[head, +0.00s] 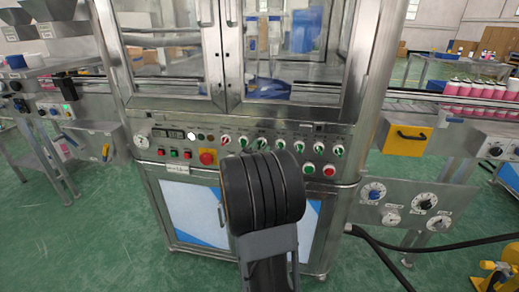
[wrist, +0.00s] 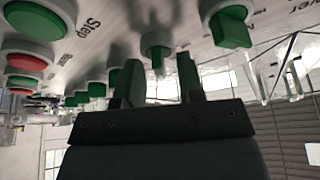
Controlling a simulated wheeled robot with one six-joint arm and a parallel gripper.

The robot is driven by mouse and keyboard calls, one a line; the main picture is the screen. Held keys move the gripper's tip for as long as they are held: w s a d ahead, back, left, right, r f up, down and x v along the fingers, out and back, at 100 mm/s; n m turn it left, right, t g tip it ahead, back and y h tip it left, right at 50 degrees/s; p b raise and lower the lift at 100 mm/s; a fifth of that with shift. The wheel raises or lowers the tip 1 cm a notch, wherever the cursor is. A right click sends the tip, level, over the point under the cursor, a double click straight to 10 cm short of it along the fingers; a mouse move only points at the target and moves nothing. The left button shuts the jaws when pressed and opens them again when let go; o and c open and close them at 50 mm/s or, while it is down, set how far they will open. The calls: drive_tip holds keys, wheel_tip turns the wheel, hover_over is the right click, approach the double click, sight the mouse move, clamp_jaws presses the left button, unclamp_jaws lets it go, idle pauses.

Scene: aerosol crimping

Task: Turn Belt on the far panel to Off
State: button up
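The control panel (head: 225,135) runs across the front of the steel cabinet, with a row of selector knobs such as a green one (head: 338,150). No Belt label is legible, so I cannot tell which knob is Belt. In the wrist view, my gripper (wrist: 158,78) is open, its two dark fingers pointing at the panel. A green selector knob (wrist: 157,55) on a pale round base lies between the fingertips, with gaps showing on both sides. In the head view my dark wrist hides the gripper and the lower middle of the panel.
A larger green knob (wrist: 231,27) is to the right in the wrist view; green and red buttons (wrist: 28,57) are to the left, near a "Step" label. The head view shows a red mushroom button (head: 208,157), a yellow box (head: 406,139) and a lower right dial panel (head: 402,208).

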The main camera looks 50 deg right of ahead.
drive_tip(key=shift+c, duration=0.5)
clamp_jaws()
drive_tip(key=shift+f+n, duration=0.1)
drive_tip(key=shift+n, duration=0.3)
drive_tip(key=n+t+y+b, duration=0.1)
drive_tip(key=n+t+b, duration=0.1)
drive_tip(key=n, duration=0.2)
drive_tip(key=n+t+b, duration=0.2)
drive_tip(key=n, duration=0.2)
drive_tip(key=n+t+y+b, duration=0.1)
drive_tip(key=n+t+b, duration=0.1)
drive_tip(key=n, duration=0.1)
drive_tip(key=shift+s+n+y, duration=0.15)
drive_tip(key=shift+n+y, duration=0.15)
drive_tip(key=shift+n, duration=0.1)
drive_tip(key=shift+n+t+y+b, duration=0.4)
drive_tip(key=shift+n+y+b, duration=0.05)
drive_tip(key=shift+n, duration=0.65)
drive_tip(key=shift+n+t+y+b, duration=0.4)
drive_tip(key=shift+n+y, duration=0.05)
drive_tip(key=shift+n, duration=1.05)
